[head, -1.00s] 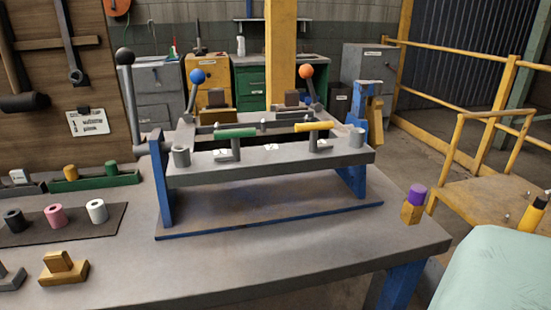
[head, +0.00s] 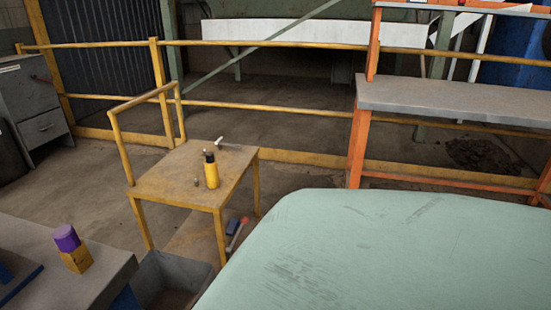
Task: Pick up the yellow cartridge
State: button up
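A yellow cartridge (head: 212,176) with a black top stands upright on a yellow metal stand (head: 178,193), left of centre in the head view. It is clear of the stand's edges. My gripper is not in view, so its state and its distance from the cartridge do not show.
A small grey-brown piece (head: 196,182) and a pale-headed tool (head: 228,145) lie by the cartridge. A grey bin (head: 168,280) sits below. A large pale green surface (head: 400,250) fills the lower right.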

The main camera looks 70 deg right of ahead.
aim_at(210, 163)
jog(key=z, duration=1.5)
jog(key=i+l, duration=0.1)
jog(key=i+l+u, duration=0.2)
jog(key=i+l, duration=0.2)
jog(key=i+l+u, duration=0.15)
jog(key=i+l, duration=0.15)
jog(key=l, duration=0.25)
jog(key=i+l+u, duration=0.1)
jog(key=i, duration=0.25)
jog(key=i+l+u, duration=0.1)
jog(key=i+l, duration=0.25)
